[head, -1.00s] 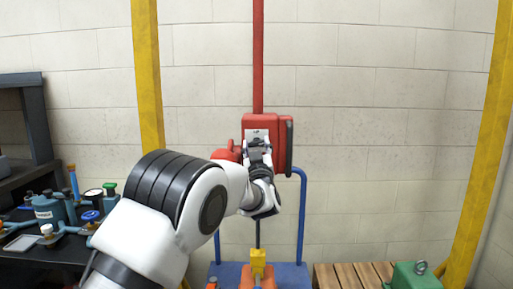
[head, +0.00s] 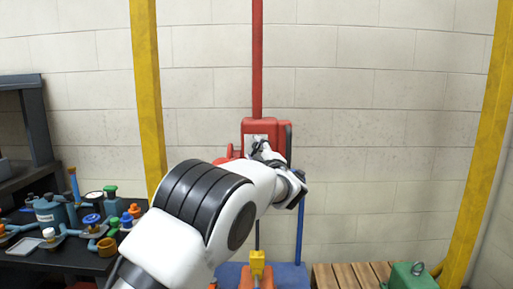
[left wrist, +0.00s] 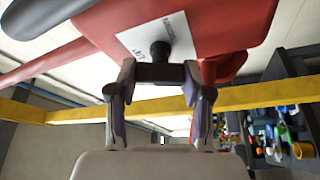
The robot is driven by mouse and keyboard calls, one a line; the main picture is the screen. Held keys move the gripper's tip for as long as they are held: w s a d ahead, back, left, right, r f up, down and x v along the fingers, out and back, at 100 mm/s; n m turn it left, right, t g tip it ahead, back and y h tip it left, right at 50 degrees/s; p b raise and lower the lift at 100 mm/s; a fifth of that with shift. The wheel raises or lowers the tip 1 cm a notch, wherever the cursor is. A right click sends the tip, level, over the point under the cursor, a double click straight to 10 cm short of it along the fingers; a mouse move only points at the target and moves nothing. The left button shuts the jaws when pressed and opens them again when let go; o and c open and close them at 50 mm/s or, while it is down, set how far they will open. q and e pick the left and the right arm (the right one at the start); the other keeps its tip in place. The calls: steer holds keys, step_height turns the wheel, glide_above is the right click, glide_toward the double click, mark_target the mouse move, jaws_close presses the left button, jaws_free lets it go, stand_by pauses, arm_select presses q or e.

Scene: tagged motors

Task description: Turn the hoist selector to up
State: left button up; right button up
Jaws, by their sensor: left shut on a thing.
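The red hoist box (head: 278,127) hangs from a red pole in front of the wall. Its white label plate (head: 253,138) carries print that I cannot read in the head view. In the left wrist view the label (left wrist: 178,38) is partly legible, and a black knob (left wrist: 160,50) stands out from it. My left gripper (head: 259,150) is at the front of the box. In the wrist view its fingers (left wrist: 160,80) are shut on the dark bar of the selector (left wrist: 160,72), just in front of the plate. I cannot tell which position the selector points to. My right gripper is out of view.
Yellow posts (head: 148,100) stand on both sides. A dark bench (head: 70,250) at left bears several valves and bottles. Below the box are a blue cart (head: 290,270), a wooden pallet (head: 345,275) and a green block (head: 410,275).

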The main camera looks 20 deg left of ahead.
arm_select(q)
steer(key=n+p, duration=0.1)
steer(key=n, duration=0.1)
steer(key=n+g+h+p, duration=0.1)
steer(key=n, duration=0.1)
steer(key=shift+n+g, duration=0.3)
steer(key=shift+n, duration=0.1)
stand_by(0.4)
steer(key=o, duration=0.9)
